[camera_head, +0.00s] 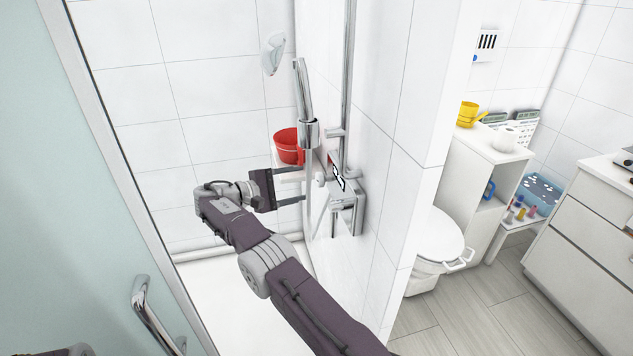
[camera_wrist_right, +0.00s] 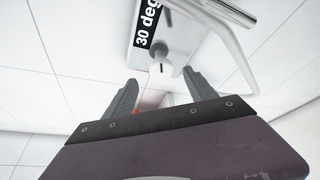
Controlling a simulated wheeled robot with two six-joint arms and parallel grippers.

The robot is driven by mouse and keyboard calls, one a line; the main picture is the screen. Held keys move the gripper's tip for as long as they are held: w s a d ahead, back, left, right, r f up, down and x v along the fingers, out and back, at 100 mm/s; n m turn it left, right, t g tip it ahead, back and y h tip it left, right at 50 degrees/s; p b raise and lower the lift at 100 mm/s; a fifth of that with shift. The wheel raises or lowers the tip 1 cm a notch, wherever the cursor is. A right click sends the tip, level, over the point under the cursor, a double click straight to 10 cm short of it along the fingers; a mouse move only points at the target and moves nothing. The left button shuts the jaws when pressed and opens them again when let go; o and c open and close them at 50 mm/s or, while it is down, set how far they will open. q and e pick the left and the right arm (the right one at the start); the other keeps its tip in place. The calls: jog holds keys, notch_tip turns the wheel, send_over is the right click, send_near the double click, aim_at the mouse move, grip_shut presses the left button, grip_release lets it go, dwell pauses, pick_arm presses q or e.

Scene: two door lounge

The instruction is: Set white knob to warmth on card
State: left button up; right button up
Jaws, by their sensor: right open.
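The small white knob (camera_head: 320,179) sticks out of the shower fitting on the wall. In the right wrist view the knob (camera_wrist_right: 163,71) shows end-on with a short dark mark on its face. A black card with white print, "30 deg" (camera_wrist_right: 148,22), is just beyond it; the rest of the print is cut off. The card (camera_head: 338,178) also shows in the head view, too small to read. My right gripper (camera_head: 303,186) is open and empty, its fingers pointing at the knob, apart from it. The knob lies between the fingertips (camera_wrist_right: 161,84) in the wrist view. My left gripper is out of view.
A red bucket (camera_head: 290,147) stands on a small shelf just behind my right gripper. A hand shower (camera_head: 303,90) and metal rail are close by. A glass door (camera_head: 60,180) with a handle is at left. A toilet (camera_head: 434,238) and cabinets stand beyond the wall at right.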

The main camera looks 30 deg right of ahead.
aim_at(317, 180)
jog(key=x, duration=0.8)
jog(key=shift+w+a+f+b, duration=0.1)
jog(key=shift+w+f+b, duration=0.2)
jog(key=shift+b, duration=0.05)
jog(key=shift+s+d, duration=0.1)
jog(key=shift+d, duration=0.25)
